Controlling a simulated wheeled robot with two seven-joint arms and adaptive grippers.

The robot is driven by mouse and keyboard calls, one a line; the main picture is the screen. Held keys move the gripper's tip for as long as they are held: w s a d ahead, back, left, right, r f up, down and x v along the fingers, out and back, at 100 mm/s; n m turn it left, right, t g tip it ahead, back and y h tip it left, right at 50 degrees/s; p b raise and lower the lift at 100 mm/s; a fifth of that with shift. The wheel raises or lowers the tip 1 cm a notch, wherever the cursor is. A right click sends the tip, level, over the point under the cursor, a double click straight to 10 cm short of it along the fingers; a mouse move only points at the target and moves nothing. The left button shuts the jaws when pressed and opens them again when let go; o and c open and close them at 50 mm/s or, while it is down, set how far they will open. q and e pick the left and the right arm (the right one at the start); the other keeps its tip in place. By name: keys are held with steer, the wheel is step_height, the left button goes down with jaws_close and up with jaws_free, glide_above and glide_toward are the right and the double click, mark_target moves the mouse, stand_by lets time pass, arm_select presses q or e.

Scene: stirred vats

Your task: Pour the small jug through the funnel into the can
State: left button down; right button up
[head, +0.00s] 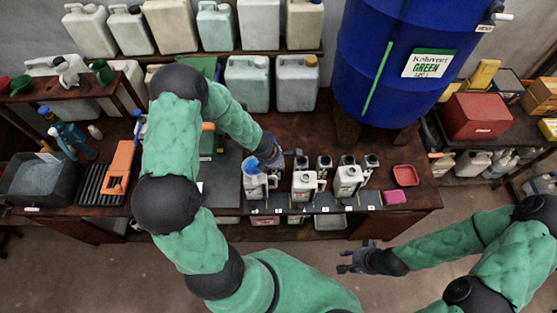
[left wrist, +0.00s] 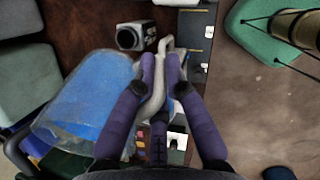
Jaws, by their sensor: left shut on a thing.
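My left gripper (left wrist: 160,65) is shut on a grey handle that runs between its fingers. Beside the handle is a large, clear-walled vessel with blue inside (left wrist: 85,100), which looks like the small jug. In the head view my left gripper (head: 266,158) is over a white can (head: 257,187) with blue showing at its top. Whether that blue is the jug or a funnel, I cannot tell. More white cans with handles (head: 304,185) (head: 348,180) stand to the right. My right gripper (head: 346,259) is open and empty, in front of the bench.
A red tray (head: 405,175) and a pink sponge (head: 396,197) lie at the bench's right end. A grey basin (head: 40,180) and an orange tool (head: 119,167) are at left. Large jerrycans (head: 297,82) line the back.

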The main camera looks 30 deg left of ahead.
arm_select(q)
steer(key=shift+s+a+g+y+p, duration=0.15)
steer(key=shift+g+y+p, duration=0.4)
steer(key=shift+p, duration=3.4)
steer(key=shift+s+f+g+p, duration=0.2)
steer(key=shift+f+g+p, duration=0.15)
steer(key=shift+g+p, duration=0.4)
steer(key=shift+f+y, duration=0.2)
steer(key=shift+y, duration=0.05)
steer(key=shift+s+a+r+g, duration=0.15)
steer(key=shift+r+g, duration=0.25)
steer(key=shift+r, duration=0.55)
